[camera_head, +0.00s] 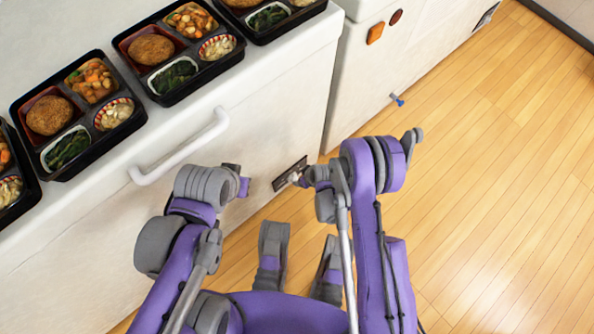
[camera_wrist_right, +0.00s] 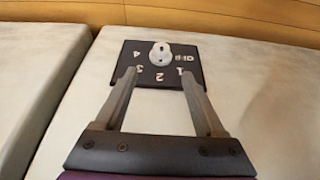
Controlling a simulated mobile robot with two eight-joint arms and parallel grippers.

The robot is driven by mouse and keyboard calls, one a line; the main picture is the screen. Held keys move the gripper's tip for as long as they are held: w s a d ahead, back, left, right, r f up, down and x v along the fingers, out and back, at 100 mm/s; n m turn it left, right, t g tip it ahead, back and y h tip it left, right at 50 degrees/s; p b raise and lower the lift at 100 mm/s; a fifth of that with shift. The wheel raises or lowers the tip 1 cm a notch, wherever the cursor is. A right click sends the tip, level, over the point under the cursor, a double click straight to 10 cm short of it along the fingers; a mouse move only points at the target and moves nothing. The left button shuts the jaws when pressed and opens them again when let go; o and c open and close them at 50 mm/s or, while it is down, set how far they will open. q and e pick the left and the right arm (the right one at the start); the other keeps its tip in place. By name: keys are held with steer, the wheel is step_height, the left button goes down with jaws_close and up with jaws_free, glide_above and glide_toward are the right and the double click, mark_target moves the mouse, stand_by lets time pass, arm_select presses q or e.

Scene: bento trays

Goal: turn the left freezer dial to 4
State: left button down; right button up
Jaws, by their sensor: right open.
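The left freezer's dial is a white round knob (camera_wrist_right: 161,53) on a dark panel marked OFF, 1, 2, 3 and 4. In the right wrist view the numbers look upside down, with 4 at the left and OFF at the right. I cannot tell which mark the knob points to. The panel (camera_head: 283,179) shows low on the white freezer front in the head view. My right gripper (camera_wrist_right: 160,73) is open, its fingers apart over the panel's lower part, with the knob just beyond and between them. My left gripper (camera_head: 243,187) is mostly hidden by its wrist.
The left freezer (camera_head: 290,100) has a white handle (camera_head: 180,148) and several black bento trays (camera_head: 150,95) on top. A second freezer (camera_head: 430,60) stands beside it, with its own dark panel (camera_head: 487,16). The wooden floor (camera_head: 500,190) to the right is clear.

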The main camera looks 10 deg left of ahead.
mark_target(295, 179)
steer(key=b+x, duration=0.2)
steer(key=x, duration=0.9)
steer(key=shift+s+a+f+b, duration=0.1)
steer(key=shift+a+f+b, duration=0.05)
steer(key=shift+f+b, duration=0.2)
steer(key=c, duration=1.1)
